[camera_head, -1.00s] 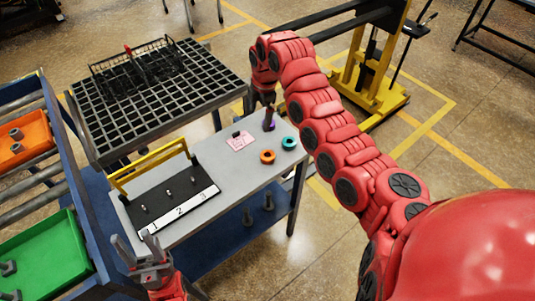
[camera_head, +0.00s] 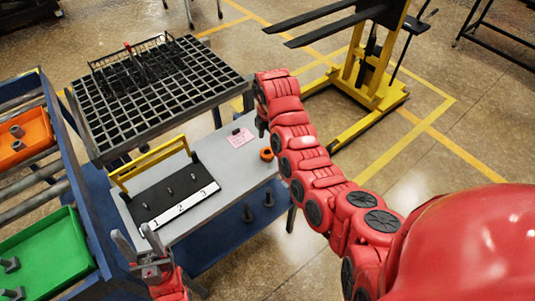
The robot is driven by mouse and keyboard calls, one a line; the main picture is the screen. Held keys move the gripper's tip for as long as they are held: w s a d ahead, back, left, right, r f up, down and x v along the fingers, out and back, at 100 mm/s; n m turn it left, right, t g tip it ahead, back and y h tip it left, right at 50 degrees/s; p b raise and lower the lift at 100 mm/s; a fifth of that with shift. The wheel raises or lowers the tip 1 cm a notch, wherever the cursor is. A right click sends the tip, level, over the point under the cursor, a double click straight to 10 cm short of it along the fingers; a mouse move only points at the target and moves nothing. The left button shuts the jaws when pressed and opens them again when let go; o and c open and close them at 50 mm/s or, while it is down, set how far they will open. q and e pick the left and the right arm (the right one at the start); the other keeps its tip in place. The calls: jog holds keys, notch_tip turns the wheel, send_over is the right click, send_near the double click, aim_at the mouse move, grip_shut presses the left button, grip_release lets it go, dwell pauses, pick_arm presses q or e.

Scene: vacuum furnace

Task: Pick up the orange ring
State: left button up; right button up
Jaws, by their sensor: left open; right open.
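The orange ring (camera_head: 267,154) lies flat on the grey table top, near its right side. My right arm passes close beside it in the picture. My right gripper (camera_head: 262,127) is mostly hidden by its own wrist, just above the ring in the picture, and it is open. I cannot tell its height over the table. My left gripper (camera_head: 134,240) is open and empty at the table's front left, far from the ring.
A black numbered board (camera_head: 172,193) with small pegs and a yellow handle (camera_head: 150,164) stands on the table (camera_head: 228,178). A pink card (camera_head: 240,138) lies behind the ring. A black grid rack (camera_head: 150,105) is at the back left. A green bin (camera_head: 45,255) and an orange bin (camera_head: 22,143) are at left.

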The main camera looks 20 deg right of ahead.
aim_at(267, 150)
jog(key=shift+w+a+f+p, duration=0.15)
jog(key=shift+f+p, duration=1.25)
jog(key=shift+f, duration=1.4)
grip_shut()
